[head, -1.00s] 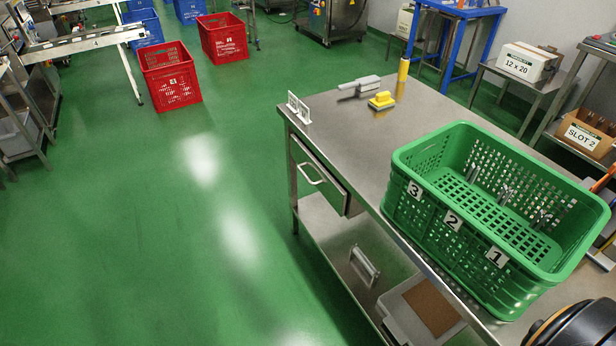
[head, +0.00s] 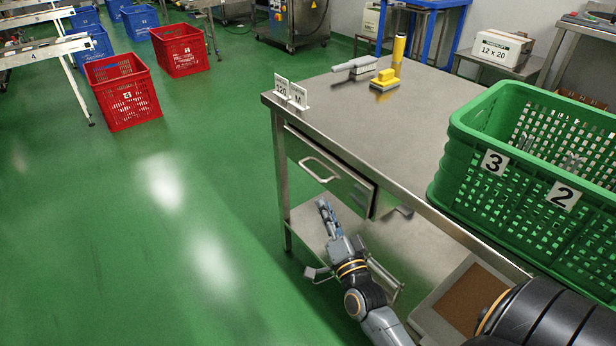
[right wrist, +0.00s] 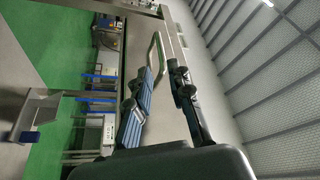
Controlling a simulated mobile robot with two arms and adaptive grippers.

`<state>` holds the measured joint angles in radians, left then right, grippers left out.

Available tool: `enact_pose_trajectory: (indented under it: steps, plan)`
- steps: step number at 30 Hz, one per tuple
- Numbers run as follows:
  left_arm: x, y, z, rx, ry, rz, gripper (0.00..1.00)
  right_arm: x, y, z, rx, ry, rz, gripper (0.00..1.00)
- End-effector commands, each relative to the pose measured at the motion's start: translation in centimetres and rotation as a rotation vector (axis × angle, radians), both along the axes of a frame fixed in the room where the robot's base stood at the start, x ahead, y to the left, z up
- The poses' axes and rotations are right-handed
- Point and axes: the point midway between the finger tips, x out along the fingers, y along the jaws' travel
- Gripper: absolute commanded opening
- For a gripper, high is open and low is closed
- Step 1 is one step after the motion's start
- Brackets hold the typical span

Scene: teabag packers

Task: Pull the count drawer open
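The count drawer (head: 330,178) is a steel drawer under the near-left end of the steel table; its front looks flush, so it appears shut. Its bar handle (head: 318,169) is pale and rounded. My right gripper (head: 325,208) is just below and in front of the handle, pointing up at it. In the right wrist view, the gripper (right wrist: 160,74) has its fingers apart, and the handle (right wrist: 155,52) shows just beyond and between the fingertips. Contact cannot be told. My left gripper is not in view.
A lower shelf (head: 310,235) lies under the drawer and holds a grey tray (head: 435,305).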

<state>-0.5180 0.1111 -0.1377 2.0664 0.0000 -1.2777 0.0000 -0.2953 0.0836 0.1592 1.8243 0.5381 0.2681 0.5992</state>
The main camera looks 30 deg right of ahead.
Motion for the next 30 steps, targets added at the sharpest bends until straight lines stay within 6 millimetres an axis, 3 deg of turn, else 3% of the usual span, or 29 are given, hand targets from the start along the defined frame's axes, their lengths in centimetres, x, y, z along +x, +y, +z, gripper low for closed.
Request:
enact_pose_trajectory:
  steps: [12, 18, 30]
  plan:
    - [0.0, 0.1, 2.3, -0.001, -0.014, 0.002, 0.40, 8.1, -2.0, 1.8, -0.003, 0.001, -0.001, 0.21]
    - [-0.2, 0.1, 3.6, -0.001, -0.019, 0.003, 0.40, 11.0, -2.6, 2.4, -0.003, 0.004, 0.000, 0.21]
    - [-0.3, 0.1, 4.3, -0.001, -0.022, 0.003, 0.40, 12.2, -3.0, 2.6, -0.004, 0.007, 0.000, 0.21]
